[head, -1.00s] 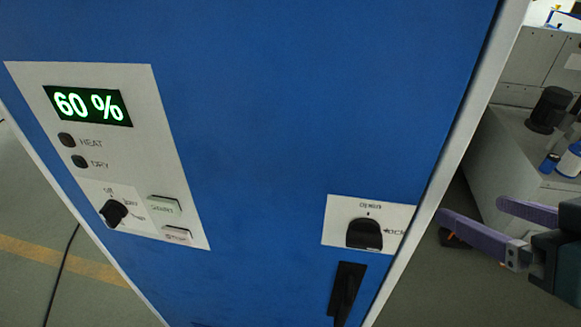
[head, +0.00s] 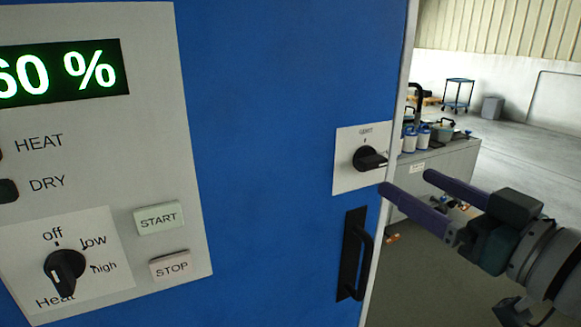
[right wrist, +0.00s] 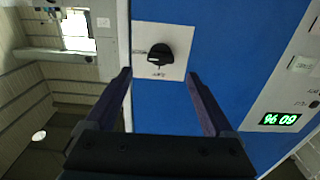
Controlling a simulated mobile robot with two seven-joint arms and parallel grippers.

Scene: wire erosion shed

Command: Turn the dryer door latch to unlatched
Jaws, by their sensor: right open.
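The dryer door latch is a black knob (head: 369,158) on a white plate (head: 345,180) near the right edge of the blue dryer door (head: 270,130). Its handle points right, away from the small label above it, which is too blurred to read surely. My right gripper (head: 407,182) is open and empty, just right of and below the knob, apart from it. In the right wrist view the knob (right wrist: 159,56) shows beyond and between the two purple fingers (right wrist: 158,75), with nothing between them. My left gripper is not in view.
A black door handle (head: 362,262) sits below the latch. The control panel (head: 150,120) with a 60 % display, a heat dial (head: 65,268) and START and STOP buttons is at left. A grey cabinet (head: 445,165) with containers on top stands behind my right gripper.

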